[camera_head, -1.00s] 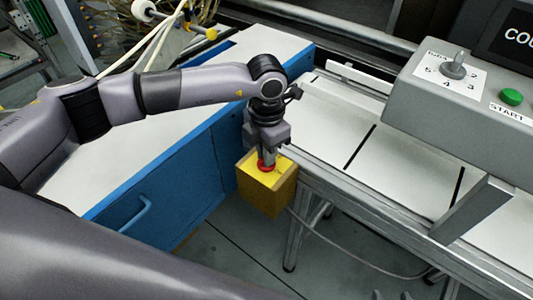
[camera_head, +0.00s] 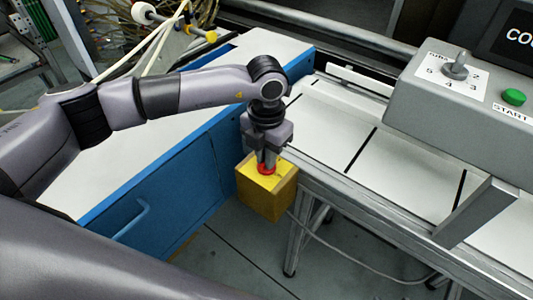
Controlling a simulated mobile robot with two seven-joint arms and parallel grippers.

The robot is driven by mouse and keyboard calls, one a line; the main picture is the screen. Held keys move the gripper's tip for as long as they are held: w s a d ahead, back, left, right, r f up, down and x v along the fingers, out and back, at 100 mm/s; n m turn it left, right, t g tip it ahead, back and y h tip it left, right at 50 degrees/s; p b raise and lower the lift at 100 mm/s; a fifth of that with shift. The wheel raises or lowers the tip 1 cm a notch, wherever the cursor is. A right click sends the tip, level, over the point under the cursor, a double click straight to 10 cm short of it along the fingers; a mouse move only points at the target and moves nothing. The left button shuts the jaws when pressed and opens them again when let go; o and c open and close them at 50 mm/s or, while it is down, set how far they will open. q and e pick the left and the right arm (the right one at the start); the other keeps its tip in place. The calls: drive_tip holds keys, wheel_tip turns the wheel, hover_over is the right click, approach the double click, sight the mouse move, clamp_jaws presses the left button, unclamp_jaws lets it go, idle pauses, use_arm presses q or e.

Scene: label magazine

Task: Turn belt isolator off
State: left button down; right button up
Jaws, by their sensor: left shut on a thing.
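The belt isolator is a yellow box (camera_head: 266,203) with a red knob (camera_head: 264,171) on its top face, at the near left end of the conveyor. My left gripper (camera_head: 266,166) points down over the box and is shut on the red knob. The fingers hide most of the knob, so its turned position cannot be read. My right gripper is not in view.
The white conveyor bed (camera_head: 335,124) runs to the right of the box. A grey control panel (camera_head: 450,115) with a rotary selector (camera_head: 456,68) and a green START button (camera_head: 514,97) stands over it. A blue cabinet (camera_head: 175,190) is left of the box.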

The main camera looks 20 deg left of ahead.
use_arm(q)
drive_tip(key=shift+r, duration=0.1)
drive_tip(key=c, duration=1.2)
unclamp_jaws()
drive_tip(key=shift+o, duration=0.2)
wheel_tip(320, 180, up, 6)
drive_tip(key=shift+r, duration=0.55)
